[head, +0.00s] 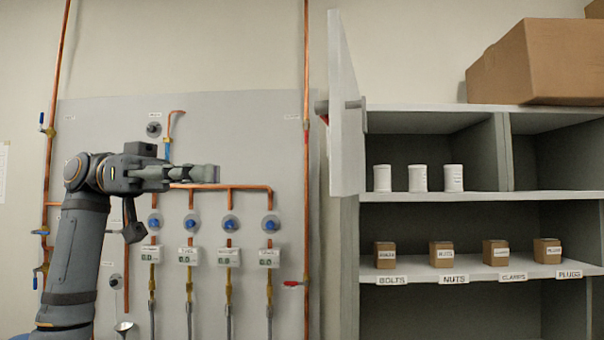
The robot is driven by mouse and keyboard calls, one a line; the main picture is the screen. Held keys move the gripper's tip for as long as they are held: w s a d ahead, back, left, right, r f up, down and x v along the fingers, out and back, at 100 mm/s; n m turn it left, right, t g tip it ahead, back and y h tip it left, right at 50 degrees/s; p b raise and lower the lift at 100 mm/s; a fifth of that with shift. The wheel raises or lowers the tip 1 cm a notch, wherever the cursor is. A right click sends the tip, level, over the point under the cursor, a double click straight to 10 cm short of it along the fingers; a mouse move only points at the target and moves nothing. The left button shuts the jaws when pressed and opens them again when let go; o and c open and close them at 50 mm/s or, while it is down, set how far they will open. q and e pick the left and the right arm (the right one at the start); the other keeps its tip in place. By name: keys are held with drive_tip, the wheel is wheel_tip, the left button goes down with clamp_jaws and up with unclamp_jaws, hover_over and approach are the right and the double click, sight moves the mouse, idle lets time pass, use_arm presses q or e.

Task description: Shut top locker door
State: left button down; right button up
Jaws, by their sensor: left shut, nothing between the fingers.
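The top locker compartment (425,160) is open and holds white containers (420,178). My left gripper (217,174) is shut and empty, pointing right in front of the pipe panel. It is left of the door and apart from it in the picture. My right gripper is not in view.
Copper pipes, blue valves (230,224) and a grey panel (100,130) are behind my left arm. Cardboard boxes (540,62) sit on top of the unit. Small labelled brown boxes (441,254) line the middle shelf. Bare wall shows above the panel.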

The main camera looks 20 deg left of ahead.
use_arm(q)
drive_tip(key=p, duration=0.6)
approach(344, 136)
drive_tip(key=s+d+f, duration=0.2)
drive_tip(key=d+f, duration=0.2)
drive_tip(key=d, duration=0.1)
drive_tip(key=shift+w+d+f, duration=0.15)
drive_tip(key=shift+d, duration=0.1)
